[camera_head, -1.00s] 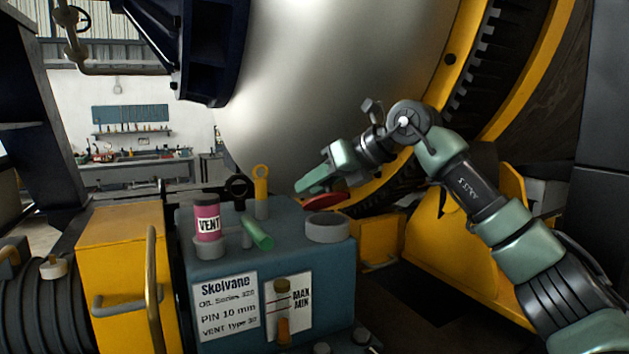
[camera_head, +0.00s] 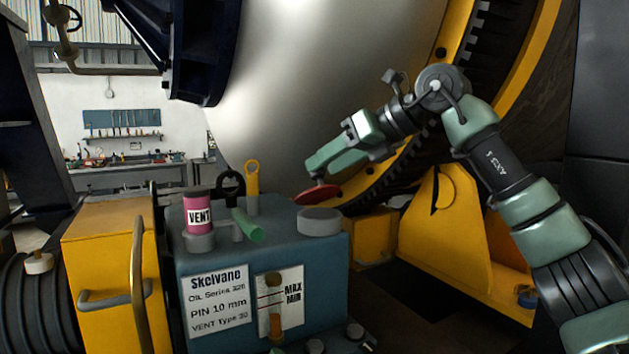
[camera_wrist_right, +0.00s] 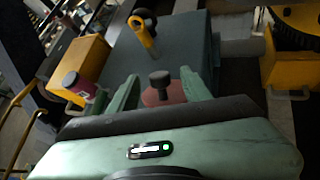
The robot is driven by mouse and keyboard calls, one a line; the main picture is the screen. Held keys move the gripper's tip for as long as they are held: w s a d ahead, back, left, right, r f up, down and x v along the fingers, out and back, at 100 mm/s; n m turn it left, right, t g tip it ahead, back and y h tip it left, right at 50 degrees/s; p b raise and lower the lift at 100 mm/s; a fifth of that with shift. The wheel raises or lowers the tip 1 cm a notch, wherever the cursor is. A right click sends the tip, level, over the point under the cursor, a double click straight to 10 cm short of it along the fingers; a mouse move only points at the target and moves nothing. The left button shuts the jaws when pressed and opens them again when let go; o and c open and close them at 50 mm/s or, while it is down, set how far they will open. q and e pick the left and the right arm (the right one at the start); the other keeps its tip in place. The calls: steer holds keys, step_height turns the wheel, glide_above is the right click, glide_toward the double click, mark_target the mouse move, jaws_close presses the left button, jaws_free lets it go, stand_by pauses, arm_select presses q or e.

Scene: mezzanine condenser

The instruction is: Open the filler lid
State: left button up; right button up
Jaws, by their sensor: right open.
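The red round lid (camera_head: 317,194) shows just above and behind the grey filler neck (camera_head: 320,221) on the blue-grey unit. It looks slightly tilted, and I cannot tell whether it touches the neck. My right gripper (camera_head: 315,168) is just above the lid, with open jaws. In the right wrist view, the lid (camera_wrist_right: 163,96) and its dark knob (camera_wrist_right: 160,82) show between the two green fingers of the right gripper (camera_wrist_right: 158,88). No grip on the knob is visible. The neck is hidden there. My left gripper is not in view.
On the unit (camera_head: 215,256) stand a pink VENT pot (camera_head: 199,212), a green rod (camera_head: 247,226), a yellow ring-topped pin (camera_head: 252,185) and a dark ring (camera_head: 231,186). A yellow box with a handle (camera_head: 110,265) is left. The large metal drum (camera_head: 310,85) rises close behind.

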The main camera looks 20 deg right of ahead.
steer(key=shift+s+d+r, duration=0.3)
steer(key=shift+s+r, duration=0.1)
steer(key=shift+s, duration=0.05)
steer(key=shift+f, duration=0.1)
steer(key=c, duration=0.6)
steer(key=s+b, duration=0.1)
steer(key=s+d+f+t+b, duration=0.1)
steer(key=s+b, duration=0.1)
steer(key=s+t+b, duration=0.1)
steer(key=shift+s+d+f+h, duration=0.25)
steer(key=shift+h, duration=0.15)
jaws_close()
steer(key=s+d+m+t+h+b, duration=0.15)
steer(key=s+t+b, duration=0.3)
steer(key=s, duration=0.55)
steer(key=p, duration=0.6)
glide_toward(322, 175)
steer(key=x, duration=0.6)
steer(key=shift+r, duration=0.1)
steer(key=shift+w, duration=0.35)
